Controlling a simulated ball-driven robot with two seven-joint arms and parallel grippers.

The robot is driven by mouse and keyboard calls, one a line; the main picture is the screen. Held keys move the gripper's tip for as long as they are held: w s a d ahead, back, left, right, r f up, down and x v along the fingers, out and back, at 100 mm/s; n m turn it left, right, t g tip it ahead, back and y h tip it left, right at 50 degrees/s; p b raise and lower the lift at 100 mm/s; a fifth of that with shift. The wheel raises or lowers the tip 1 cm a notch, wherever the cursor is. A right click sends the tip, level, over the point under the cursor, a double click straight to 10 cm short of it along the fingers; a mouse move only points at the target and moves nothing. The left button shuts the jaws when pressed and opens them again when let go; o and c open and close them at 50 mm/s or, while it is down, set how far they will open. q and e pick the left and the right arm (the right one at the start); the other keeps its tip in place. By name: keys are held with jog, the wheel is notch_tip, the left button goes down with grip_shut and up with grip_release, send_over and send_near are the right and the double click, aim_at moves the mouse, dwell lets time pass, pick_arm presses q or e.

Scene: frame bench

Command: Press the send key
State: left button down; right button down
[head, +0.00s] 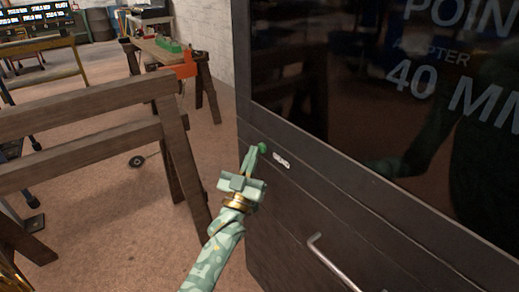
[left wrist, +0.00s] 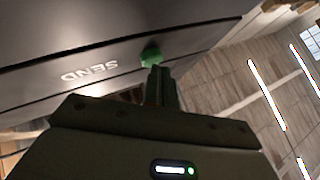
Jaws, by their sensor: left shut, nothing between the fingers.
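The send key (head: 262,148) is a small green round button on the dark cabinet's front, left of a white SEND label (head: 281,160). My left gripper (head: 252,156) is shut and empty, with its fingertips at the key. In the left wrist view the green key (left wrist: 151,56) sits right at the tips of the shut fingers (left wrist: 158,75), which hide part of it. Whether they touch or press it I cannot tell. The SEND label (left wrist: 89,73) shows upside down there. My right gripper is not in view.
A large dark screen (head: 400,90) with white text fills the cabinet above the key. A metal handle (head: 332,262) sticks out below. Wooden trestles (head: 90,130) stand to the left. A workbench (head: 165,52) with a green item stands farther back.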

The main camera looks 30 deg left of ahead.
pick_arm(q)
jog(key=shift+w+d, duration=0.1)
jog(key=shift+w, duration=0.1)
jog(key=shift+s, duration=0.1)
dwell(0.4)
jog(key=shift+s+a+p, duration=0.35)
jog(key=shift+s+p, duration=0.1)
jog(key=shift+s, duration=0.3)
pick_arm(e)
jog(key=shift+w+r, duration=0.15)
jog(key=shift+r, duration=0.25)
